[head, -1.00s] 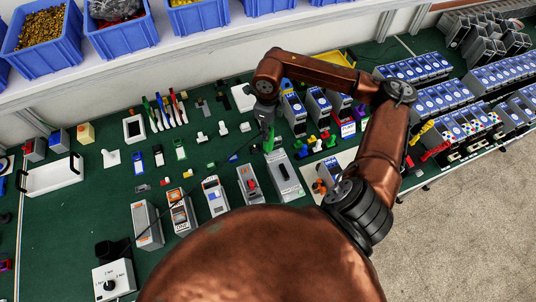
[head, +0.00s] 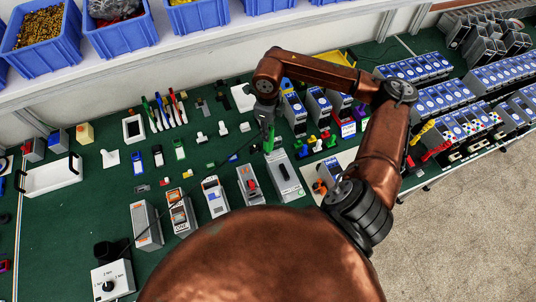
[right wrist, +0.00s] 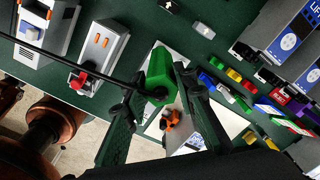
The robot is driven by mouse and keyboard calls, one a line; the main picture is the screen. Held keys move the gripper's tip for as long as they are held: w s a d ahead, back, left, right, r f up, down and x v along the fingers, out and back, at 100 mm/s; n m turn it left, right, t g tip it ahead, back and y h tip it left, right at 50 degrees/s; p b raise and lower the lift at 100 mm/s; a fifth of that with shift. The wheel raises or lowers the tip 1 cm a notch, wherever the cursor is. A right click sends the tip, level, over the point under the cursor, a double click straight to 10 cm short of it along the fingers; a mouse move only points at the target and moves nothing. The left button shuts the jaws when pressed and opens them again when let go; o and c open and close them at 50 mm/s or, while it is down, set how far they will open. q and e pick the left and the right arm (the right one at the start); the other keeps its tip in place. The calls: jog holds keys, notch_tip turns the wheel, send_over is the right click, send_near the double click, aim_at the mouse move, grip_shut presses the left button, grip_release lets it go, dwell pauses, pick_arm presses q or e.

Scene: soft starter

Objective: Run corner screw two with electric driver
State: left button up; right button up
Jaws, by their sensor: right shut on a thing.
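My right gripper (head: 266,112) points down over the row of grey units and is shut on the green electric driver (head: 269,138). In the right wrist view the driver's green body (right wrist: 160,68) sits between my two dark fingers (right wrist: 157,80). A black cable runs from it to the left. In the head view the driver is over the far end of a grey soft starter (head: 286,178) with a black panel. The driver's bit and the corner screws are too small or hidden to make out. My left gripper is not in view.
More grey units, such as one with a red knob (head: 251,184), stand to the left. A controller box with a dial (head: 112,279) sits at the front left. Blue bins (head: 123,38) line the back shelf.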

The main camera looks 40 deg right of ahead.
jog(key=shift+s+f+b, duration=0.1)
jog(key=shift+b, duration=0.2)
dwell(0.4)
jog(key=shift+r+p, duration=1.15)
jog(key=shift+r, duration=1.45)
